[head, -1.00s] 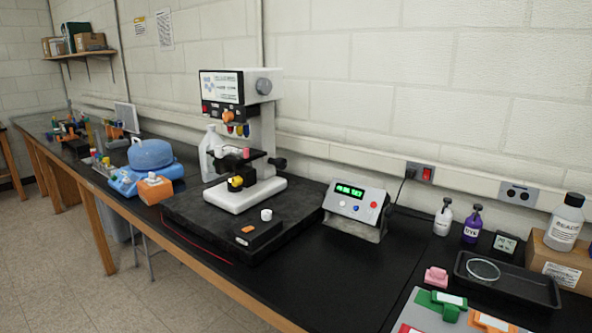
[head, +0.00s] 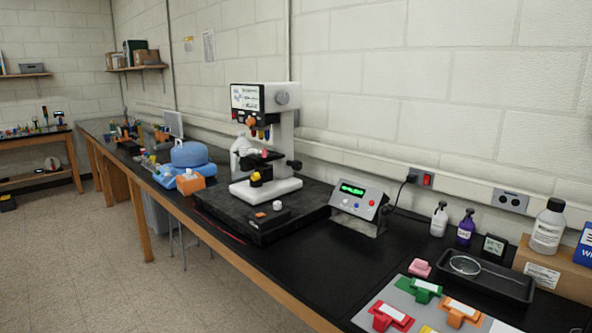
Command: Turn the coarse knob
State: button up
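A white microscope (head: 284,136) stands on a black slab (head: 265,232) on the bench in the head view. A black knob (head: 294,165) sticks out to the right of its stand, low down. A yellow knob (head: 255,177) is at the front near its base. I cannot tell from any label which is the coarse knob. My gripper is not in view.
A control box (head: 358,203) with a green display stands right of the slab. A blue centrifuge-like device (head: 190,157) and an orange block (head: 191,184) are to the left. Bottles and a black tray (head: 485,277) are at right. The floor (head: 95,270) in front is clear.

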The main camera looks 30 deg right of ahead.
aim_at(297, 165)
jog(key=u, duration=4.6)
jog(key=i, duration=0.1)
jog(key=z, duration=3.65)
jog(key=i, duration=1.65)
jog(key=z, duration=0.85)
